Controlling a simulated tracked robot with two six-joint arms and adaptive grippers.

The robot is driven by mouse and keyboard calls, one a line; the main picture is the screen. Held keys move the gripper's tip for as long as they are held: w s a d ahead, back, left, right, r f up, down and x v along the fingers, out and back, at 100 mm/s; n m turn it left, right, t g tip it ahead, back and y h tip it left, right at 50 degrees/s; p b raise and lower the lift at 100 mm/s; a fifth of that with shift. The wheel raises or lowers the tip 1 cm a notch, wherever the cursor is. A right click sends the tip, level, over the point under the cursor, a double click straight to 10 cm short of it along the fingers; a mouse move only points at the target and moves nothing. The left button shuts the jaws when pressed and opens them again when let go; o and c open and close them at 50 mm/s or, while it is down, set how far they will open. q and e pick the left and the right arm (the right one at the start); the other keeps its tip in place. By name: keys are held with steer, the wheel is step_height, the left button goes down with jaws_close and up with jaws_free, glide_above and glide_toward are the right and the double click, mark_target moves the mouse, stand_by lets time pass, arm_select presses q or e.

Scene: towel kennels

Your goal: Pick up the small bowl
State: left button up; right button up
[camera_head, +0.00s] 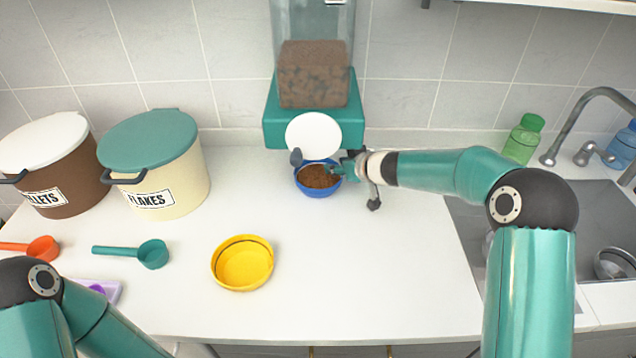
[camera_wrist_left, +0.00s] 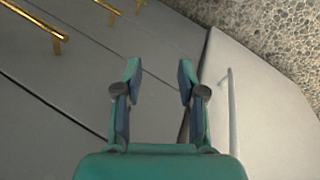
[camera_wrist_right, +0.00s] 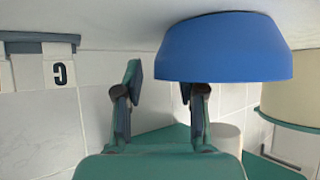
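The small blue bowl (camera_head: 318,192), holding brown food, stands upright on the counter below the dispenser's white disc. My right gripper (camera_head: 359,185) is open at the bowl's right side. In the right wrist view, which is upside down, the blue bowl (camera_wrist_right: 225,50) hides the tip of one finger, which seems to reach inside the rim. The other finger of the right gripper (camera_wrist_right: 160,85) is outside, with a gap to the wall. My left gripper (camera_wrist_left: 158,80) is open and empty near cabinet fronts; it is outside the head view.
A teal dispenser (camera_head: 271,124) stands behind the bowl. A yellow bowl (camera_head: 242,264), a teal scoop (camera_head: 152,254) and an orange scoop (camera_head: 43,249) lie nearer. The flakes bin (camera_head: 175,175) and brown bin (camera_head: 70,190) stand left, the sink (camera_head: 590,222) right. Middle-right counter is clear.

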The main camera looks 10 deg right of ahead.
steer(key=shift+w+a+f, duration=0.2)
steer(key=shift+w+f, duration=0.2)
steer(key=shift+w, duration=0.2)
jaws_close()
steer(key=shift+s+r, duration=0.1)
